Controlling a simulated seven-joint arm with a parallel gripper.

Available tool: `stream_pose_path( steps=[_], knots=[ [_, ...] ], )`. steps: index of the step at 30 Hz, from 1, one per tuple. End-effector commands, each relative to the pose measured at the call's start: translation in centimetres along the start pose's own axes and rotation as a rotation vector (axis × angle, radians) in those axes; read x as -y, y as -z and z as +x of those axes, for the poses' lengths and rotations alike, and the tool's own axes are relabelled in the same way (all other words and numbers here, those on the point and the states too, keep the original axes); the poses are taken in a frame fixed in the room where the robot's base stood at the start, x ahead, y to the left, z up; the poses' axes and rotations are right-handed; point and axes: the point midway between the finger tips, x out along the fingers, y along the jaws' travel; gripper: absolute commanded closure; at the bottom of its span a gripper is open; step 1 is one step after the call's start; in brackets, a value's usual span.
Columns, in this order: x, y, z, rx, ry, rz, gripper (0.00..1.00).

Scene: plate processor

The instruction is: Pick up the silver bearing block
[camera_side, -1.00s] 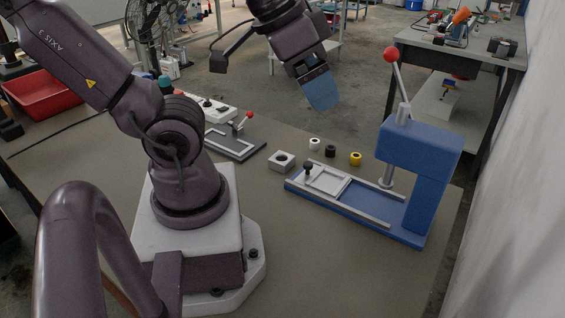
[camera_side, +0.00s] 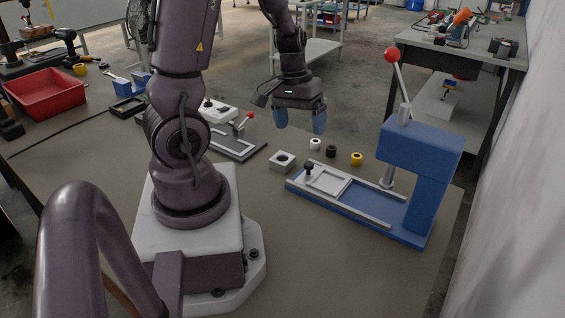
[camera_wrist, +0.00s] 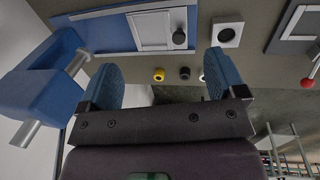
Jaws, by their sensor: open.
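The silver bearing block (camera_side: 282,161) is a small square block with a round dark hole. It sits flat on the table, left of the blue press's sliding plate. In the wrist view the bearing block (camera_wrist: 228,34) shows near the top, right of centre, beyond the fingers. My gripper (camera_side: 300,121) has two blue fingers pointing down, spread apart with nothing between them. It is above and behind the block, near the table's far edge. In the wrist view my gripper (camera_wrist: 163,75) is also open and empty.
A blue press (camera_side: 425,160) with a red-knobbed lever stands right of the block. A dark clamp fixture (camera_side: 238,147) with a red knob is to the left.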

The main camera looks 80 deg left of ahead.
Motion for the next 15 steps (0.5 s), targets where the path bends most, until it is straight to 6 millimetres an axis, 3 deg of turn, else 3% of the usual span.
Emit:
stream_pose_path(
  steps=[1,3,7,10,15],
  knots=[
    [2.4,0.9,1.4,0.001,0.027,-0.057,0.11],
    [5.2,1.9,2.6,-0.019,0.060,-0.106,0.11],
    [9.6,3.8,3.9,-0.084,0.136,-0.134,0.11],
    [10.4,5.5,3.2,-0.158,0.160,-0.084,0.11],
    [10.6,6.0,3.6,-0.174,0.176,-0.015,0.11]
  ],
)
